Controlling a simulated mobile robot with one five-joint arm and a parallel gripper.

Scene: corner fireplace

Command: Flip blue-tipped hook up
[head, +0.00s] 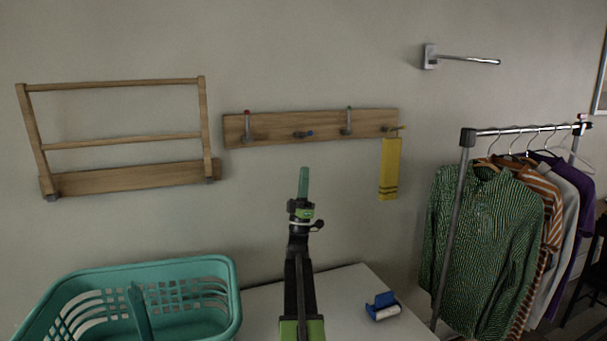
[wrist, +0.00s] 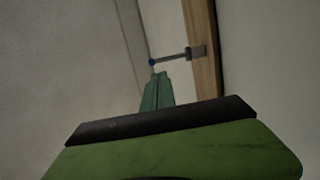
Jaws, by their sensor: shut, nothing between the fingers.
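The blue-tipped hook (head: 303,134) is on the wooden wall rail (head: 276,136). It sticks out from the rail in a folded-down pose, with its blue tip toward the room. In the wrist view the hook (wrist: 170,58) juts sideways from the rail (wrist: 203,50), blue tip at its left end. My gripper (head: 304,172) is shut and empty, pointing up, and appears below the hook in the head view. In the wrist view my green fingertips (wrist: 158,78) appear just below the blue tip; I cannot tell whether they touch it.
Red-tipped (head: 247,126) and green-tipped (head: 348,121) hooks stand upright on either side. A yellow cloth (head: 390,168) hangs from the yellow-tipped hook at right. A teal basket (head: 236,290) and a blue lint roller (head: 383,306) are below. A clothes rack (head: 456,210) stands right.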

